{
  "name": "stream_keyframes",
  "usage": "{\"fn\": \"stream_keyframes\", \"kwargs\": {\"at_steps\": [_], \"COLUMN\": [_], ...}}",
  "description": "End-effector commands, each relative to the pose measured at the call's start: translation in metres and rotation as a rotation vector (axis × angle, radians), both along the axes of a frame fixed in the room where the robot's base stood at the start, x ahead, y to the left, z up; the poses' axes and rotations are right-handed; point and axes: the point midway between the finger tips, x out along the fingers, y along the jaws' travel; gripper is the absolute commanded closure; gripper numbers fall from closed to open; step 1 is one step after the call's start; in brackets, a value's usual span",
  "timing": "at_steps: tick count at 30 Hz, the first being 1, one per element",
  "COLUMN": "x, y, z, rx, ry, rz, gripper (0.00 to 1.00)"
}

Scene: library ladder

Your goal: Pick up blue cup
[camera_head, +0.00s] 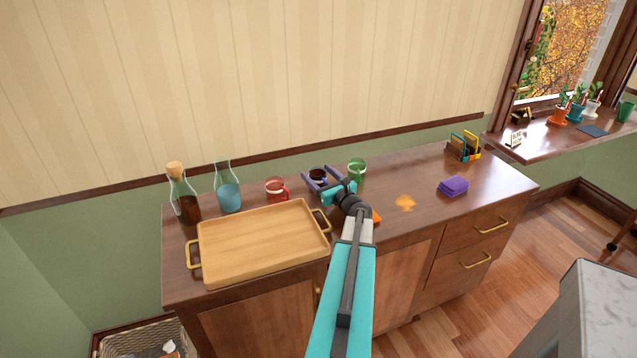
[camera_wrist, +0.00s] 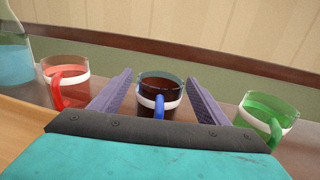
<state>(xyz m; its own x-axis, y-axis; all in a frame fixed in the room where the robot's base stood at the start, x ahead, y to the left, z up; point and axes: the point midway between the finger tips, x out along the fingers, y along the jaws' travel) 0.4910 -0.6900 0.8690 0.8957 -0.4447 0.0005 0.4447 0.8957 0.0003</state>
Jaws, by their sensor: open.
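The blue cup (camera_wrist: 160,92) is a glass cup with a blue handle, a white band and dark liquid inside. In the wrist view it stands upright between a red cup and a green cup. My gripper (camera_wrist: 160,95) is open, with its purple fingers to either side of the blue cup in that view. The fingers do not appear to press on it. In the head view my gripper (camera_head: 320,181) is at the back of the cabinet top, and the blue cup (camera_head: 318,174) shows partly behind it.
A red cup (camera_head: 276,188) stands left of the blue cup and a green cup (camera_head: 357,170) right. Two bottles, one dark (camera_head: 187,206) and one blue (camera_head: 229,194), stand further left. A wooden tray (camera_head: 262,282) lies in front. Purple napkins (camera_head: 453,187) and an orange spill (camera_head: 405,203) are to the right.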

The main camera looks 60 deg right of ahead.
Motion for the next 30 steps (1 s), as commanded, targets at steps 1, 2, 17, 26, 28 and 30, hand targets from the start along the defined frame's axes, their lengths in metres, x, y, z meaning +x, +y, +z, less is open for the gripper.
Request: {"fn": "stream_keyframes", "kwargs": {"at_steps": [1,2,17,26,28,30], "x": [0.0012,0.0013,0.0011,0.0011,0.0011,0.0011], "y": [-0.0008,-0.0009,-0.0005,-0.0004,-0.0004,-0.0004], "z": [-0.0001,-0.0002,-0.0004,-0.0004,0.0000,0.0000], "rx": [0.000,0.000,0.000,0.000,0.000,0.000], "ry": [0.000,0.000,0.001,0.001,0.000,0.000], "rz": [0.000,0.000,0.000,0.000,0.000,0.000], "gripper": [0.31,0.31,0.31,0.78,0.79,0.79]}}
